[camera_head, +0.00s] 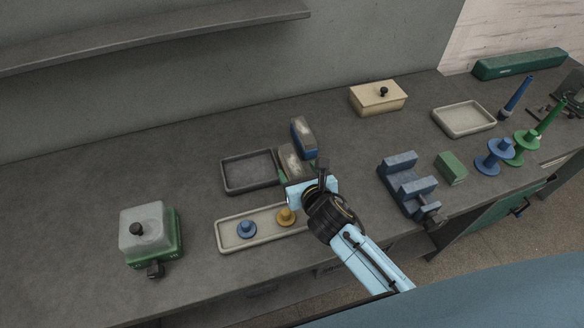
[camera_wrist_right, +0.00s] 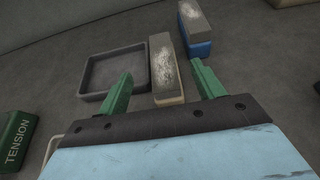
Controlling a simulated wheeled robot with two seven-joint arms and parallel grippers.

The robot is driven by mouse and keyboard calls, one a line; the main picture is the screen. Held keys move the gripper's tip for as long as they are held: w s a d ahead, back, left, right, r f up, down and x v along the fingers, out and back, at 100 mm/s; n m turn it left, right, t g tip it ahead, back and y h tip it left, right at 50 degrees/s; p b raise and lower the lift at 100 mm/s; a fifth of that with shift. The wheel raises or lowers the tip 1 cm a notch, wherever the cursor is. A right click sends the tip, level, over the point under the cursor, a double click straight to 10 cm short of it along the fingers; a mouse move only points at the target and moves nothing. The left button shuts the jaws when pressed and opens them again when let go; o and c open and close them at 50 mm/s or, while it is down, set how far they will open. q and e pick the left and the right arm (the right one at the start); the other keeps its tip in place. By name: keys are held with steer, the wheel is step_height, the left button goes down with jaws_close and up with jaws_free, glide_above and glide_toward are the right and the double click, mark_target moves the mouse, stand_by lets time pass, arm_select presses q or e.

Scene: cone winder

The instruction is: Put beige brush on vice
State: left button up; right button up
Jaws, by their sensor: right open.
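The beige brush (camera_head: 291,160) has worn grey-white bristles and lies on the bench right of a dark tray. In the wrist view the beige brush (camera_wrist_right: 165,62) shows its beige base at its near end. My right gripper (camera_wrist_right: 162,70) is open, with one green finger on each side of the brush's near part in the picture; I cannot tell whether they touch it. In the head view my right gripper (camera_head: 302,177) covers the brush's near end. The blue vice (camera_head: 408,184) stands to the right, its jaws apart with an empty gap. My left gripper is out of view.
A blue brush (camera_head: 304,138) stands just behind the beige one. A dark tray (camera_head: 225,175) is to the left, and a long pale tray (camera_head: 222,238) with blue and yellow pieces lies in front. A green block (camera_head: 451,168) sits right of the vice.

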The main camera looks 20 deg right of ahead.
mark_target(293, 163)
steer(key=x, duration=0.5)
steer(key=shift+s+d+f+b, duration=0.1)
steer(key=shift+d+f+b, duration=0.1)
steer(key=shift+b, duration=0.15)
steer(key=c, duration=1.2)
